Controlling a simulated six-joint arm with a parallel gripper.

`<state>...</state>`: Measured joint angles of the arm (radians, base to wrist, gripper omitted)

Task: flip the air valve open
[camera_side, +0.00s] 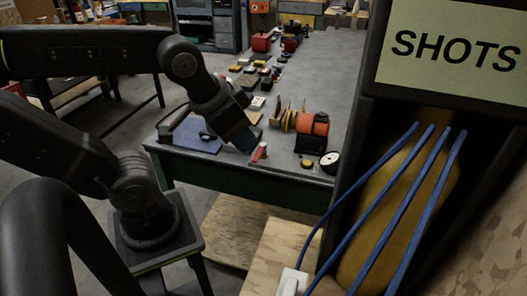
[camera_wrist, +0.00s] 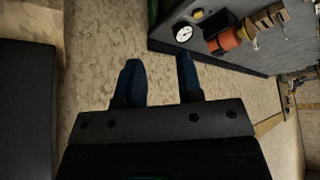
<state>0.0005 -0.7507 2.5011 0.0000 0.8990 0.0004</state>
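I cannot pick out the air valve for certain. A small red and white piece (camera_side: 259,152) stands at the near edge of the grey workbench (camera_side: 235,168) in the side view and may be it; its shape is too small to read. My gripper (camera_side: 243,140) is just left of and above that piece in the side view, its blue fingers pointing down. In the wrist view my gripper (camera_wrist: 158,72) has its two blue fingers apart with nothing between them, only the pale floor showing beyond. A round white gauge (camera_side: 330,161) lies to the right on the bench; it also shows in the wrist view (camera_wrist: 184,33).
A dark cabinet with a SHOTS sign (camera_side: 455,48) and blue hoses (camera_side: 403,200) fills the right side. A white box (camera_side: 290,282) sits low there.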

